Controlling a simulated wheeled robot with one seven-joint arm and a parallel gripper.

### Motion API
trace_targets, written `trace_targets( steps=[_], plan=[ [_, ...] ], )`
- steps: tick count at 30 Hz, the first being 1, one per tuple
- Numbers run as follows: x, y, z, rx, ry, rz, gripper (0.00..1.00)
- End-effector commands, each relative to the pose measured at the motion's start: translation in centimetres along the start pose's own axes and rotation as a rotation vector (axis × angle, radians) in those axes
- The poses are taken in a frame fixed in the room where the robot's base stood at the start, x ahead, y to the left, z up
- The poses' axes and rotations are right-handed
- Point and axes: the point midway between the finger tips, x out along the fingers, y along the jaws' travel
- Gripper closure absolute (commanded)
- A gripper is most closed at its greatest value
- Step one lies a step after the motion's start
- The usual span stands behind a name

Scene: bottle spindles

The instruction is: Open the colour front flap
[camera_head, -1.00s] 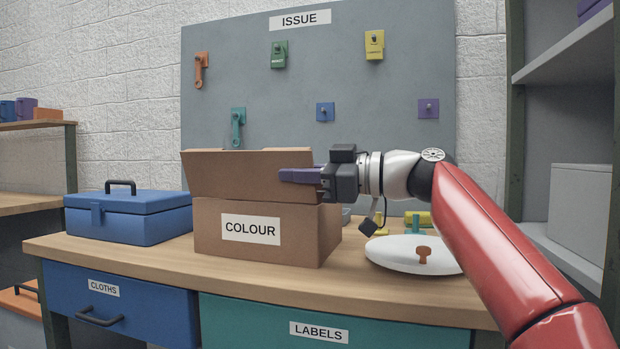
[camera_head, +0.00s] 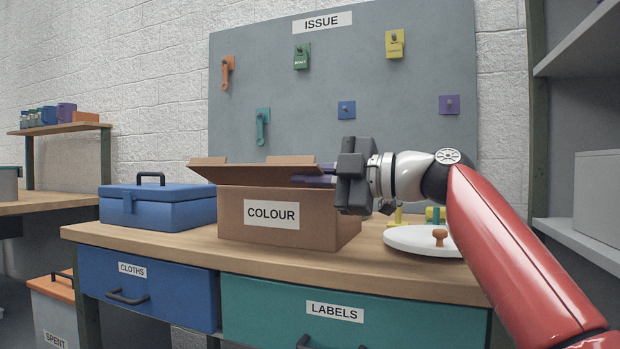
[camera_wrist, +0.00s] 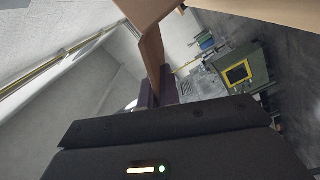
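The brown cardboard box labelled COLOUR (camera_head: 258,228) stands on the workbench. Its front flap (camera_head: 245,174) tilts outward over the front, with its free edge above the box rim. Another flap (camera_head: 285,159) shows behind it. My gripper (camera_head: 318,181) is at the right end of the front flap, its dark body turned upright. In the wrist view, the cardboard flap (camera_wrist: 152,58) runs down between the purple fingers (camera_wrist: 158,94), which look closed on it. The far finger is mostly hidden in the head view.
A blue toolbox (camera_head: 157,208) stands left of the box. A white round plate (camera_head: 412,243) with an orange-brown knob lies to the right. A grey ISSUE board (camera_head: 300,110) rises behind. Drawers CLOTHS (camera_head: 150,292) and LABELS (camera_head: 385,332) are below.

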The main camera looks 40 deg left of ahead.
Motion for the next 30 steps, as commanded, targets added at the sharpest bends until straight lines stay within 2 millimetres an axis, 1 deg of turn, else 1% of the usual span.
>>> trace_targets(
  steps=[7,21,22,24,30],
  plan=[
    [0.04,-0.37,0.20,-0.062,0.000,-0.001,1.00],
    [0.03,-0.39,0.21,-0.074,0.000,-0.001,1.00],
    [0.03,-0.39,0.21,-0.074,0.000,-0.001,0.93],
    [0.03,-0.38,0.21,-0.074,0.000,-0.001,0.86],
    [0.01,-0.36,0.18,-0.074,0.000,-0.001,0.86]
  ],
)
